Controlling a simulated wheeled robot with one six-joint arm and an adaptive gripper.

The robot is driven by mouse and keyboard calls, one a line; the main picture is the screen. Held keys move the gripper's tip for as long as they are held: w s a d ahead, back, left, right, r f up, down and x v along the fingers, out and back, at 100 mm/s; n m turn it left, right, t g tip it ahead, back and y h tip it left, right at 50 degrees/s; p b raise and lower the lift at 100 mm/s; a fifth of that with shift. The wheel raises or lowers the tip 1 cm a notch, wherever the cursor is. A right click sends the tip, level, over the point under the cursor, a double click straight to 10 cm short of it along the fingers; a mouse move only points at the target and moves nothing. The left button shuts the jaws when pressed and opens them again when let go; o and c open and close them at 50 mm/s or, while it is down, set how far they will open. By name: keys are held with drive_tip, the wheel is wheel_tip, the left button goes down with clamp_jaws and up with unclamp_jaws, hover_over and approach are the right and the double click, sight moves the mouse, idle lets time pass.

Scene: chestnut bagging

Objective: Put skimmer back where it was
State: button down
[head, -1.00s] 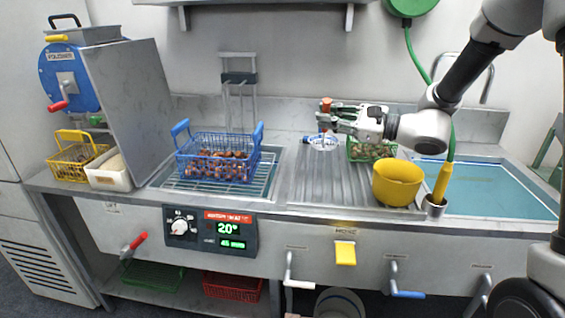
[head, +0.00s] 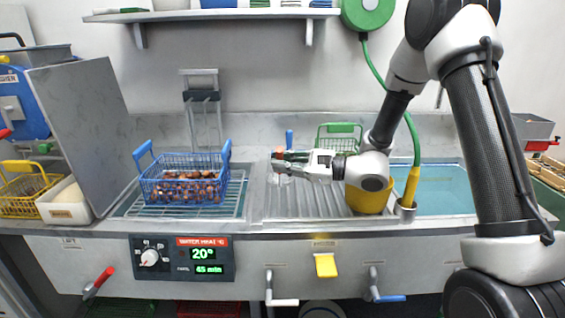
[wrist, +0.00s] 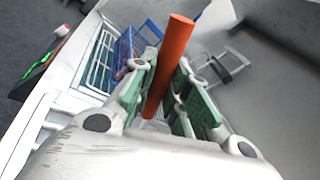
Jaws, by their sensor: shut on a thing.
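The skimmer's orange-brown handle (wrist: 170,62) stands between the two green-padded fingers of my gripper (wrist: 155,102) in the wrist view. My gripper (head: 276,163) is shut on this handle. In the head view it is above the ribbed steel drainboard, right of the blue wire basket. The handle looks roughly upright there. The skimmer's head is hard to make out below the fingers, and I cannot tell whether it touches the drainboard.
The blue basket (head: 146,185) of chestnuts sits on a rack at left. A yellow bowl (head: 366,201) is partly behind my arm. A green basket (head: 339,128) and an upright blue handle (head: 289,139) are behind my gripper. A water basin (head: 445,195) lies right.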

drive_tip(key=c, duration=1.4)
unclamp_jaws()
drive_tip(key=shift+f, duration=0.1)
drive_tip(key=shift+d, duration=0.1)
